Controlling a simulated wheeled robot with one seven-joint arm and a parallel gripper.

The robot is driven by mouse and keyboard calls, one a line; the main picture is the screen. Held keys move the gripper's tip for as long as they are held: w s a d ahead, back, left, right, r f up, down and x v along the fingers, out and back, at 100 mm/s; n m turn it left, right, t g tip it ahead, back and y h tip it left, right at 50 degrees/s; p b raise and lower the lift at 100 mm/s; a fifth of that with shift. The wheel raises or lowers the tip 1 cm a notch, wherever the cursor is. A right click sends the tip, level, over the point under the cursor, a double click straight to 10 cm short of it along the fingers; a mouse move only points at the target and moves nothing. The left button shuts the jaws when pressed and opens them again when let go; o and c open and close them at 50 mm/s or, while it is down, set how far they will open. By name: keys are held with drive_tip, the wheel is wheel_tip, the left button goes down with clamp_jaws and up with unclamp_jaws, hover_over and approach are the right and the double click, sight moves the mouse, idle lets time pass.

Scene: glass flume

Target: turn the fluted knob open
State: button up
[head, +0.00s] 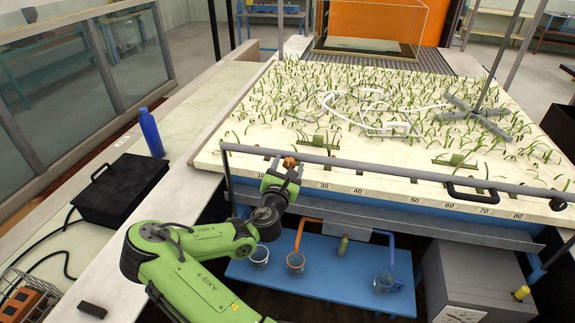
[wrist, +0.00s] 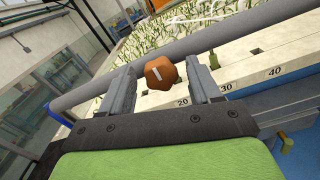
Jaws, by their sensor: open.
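The fluted knob (wrist: 162,73) is orange-brown with a lobed rim and a short, slightly tilted white line on its face. It sits just below the grey rail, and in the head view (head: 289,162) it shows small at the front edge of the planted bed. My gripper (head: 284,169) is open, with its fingers reaching to either side of the knob. In the wrist view gaps show between the knob and both fingers, so it is not gripped. The knob's mounting behind it is hidden.
The grey rail (head: 400,171) runs along the bed's numbered front edge, close to my fingers. Below is a blue shelf (head: 335,270) with glass beakers and orange and blue pipes. A black case (head: 122,188) and a blue bottle (head: 151,133) stand on the left ledge.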

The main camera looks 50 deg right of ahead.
drive_tip(key=shift+s, duration=0.1)
drive_tip(key=shift+c, duration=0.7)
drive_tip(key=c, duration=0.9)
